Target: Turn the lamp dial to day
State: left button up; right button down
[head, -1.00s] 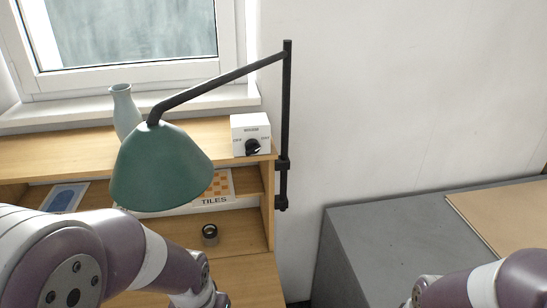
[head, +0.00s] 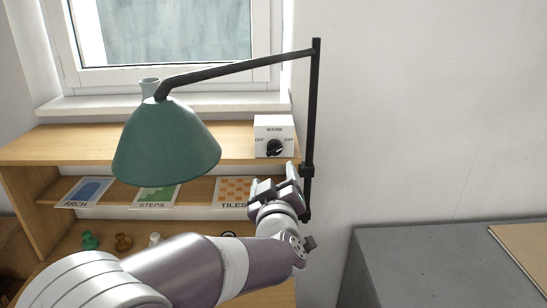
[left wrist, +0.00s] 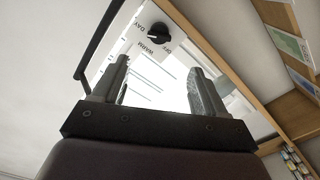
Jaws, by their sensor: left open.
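The lamp dial is a black knob (head: 275,147) on a white box (head: 273,125) standing on the shelf top. The box is lettered OFF at left, WARM above and DAY at right. I cannot tell surely which word the knob points to. The knob shows in the left wrist view (left wrist: 158,35) beyond the fingertips. My left gripper (head: 273,183) is open and empty, just below and in front of the box, apart from the knob. Its two fingers also show in the left wrist view (left wrist: 158,68). My right gripper is out of view.
A green lamp shade (head: 165,145) hangs left of the box, on a black arm from an upright pole (head: 313,120) close to the box's right. Cards and small items stand on the wooden shelves (head: 60,145) below. A grey cabinet (head: 430,260) stands at right.

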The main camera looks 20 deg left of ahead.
aim_at(274, 151)
pick_arm(q)
jog(key=p+x, duration=0.3)
jog(key=x, duration=0.8)
jog(key=shift+w, duration=0.55)
jog(key=c, duration=1.1)
